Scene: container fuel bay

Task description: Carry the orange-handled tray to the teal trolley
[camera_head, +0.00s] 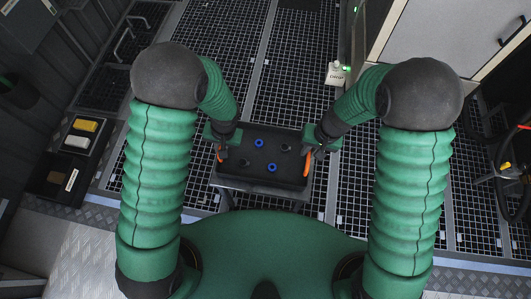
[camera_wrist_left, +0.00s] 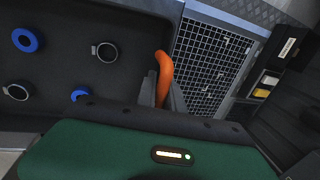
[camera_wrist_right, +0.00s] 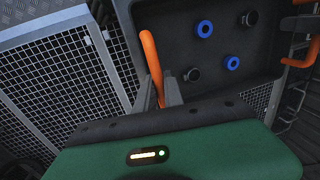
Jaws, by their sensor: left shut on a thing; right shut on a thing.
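The black tray (camera_head: 262,178) with orange handles is held between my two arms in the head view, in front of my green body. Blue rings and grey rings sit in it. My left gripper (camera_head: 221,152) is shut on the tray's left orange handle, and the left wrist view shows this handle (camera_wrist_left: 164,75) between the fingers. My right gripper (camera_head: 309,149) is shut on the right orange handle, which stands between the fingers in the right wrist view (camera_wrist_right: 152,65). The tray looks about level. No teal trolley can be made out.
The floor is dark grating (camera_head: 275,75). A black case with yellow and white blocks (camera_head: 77,145) lies at the left. A hand wheel (camera_head: 510,170) is at the right.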

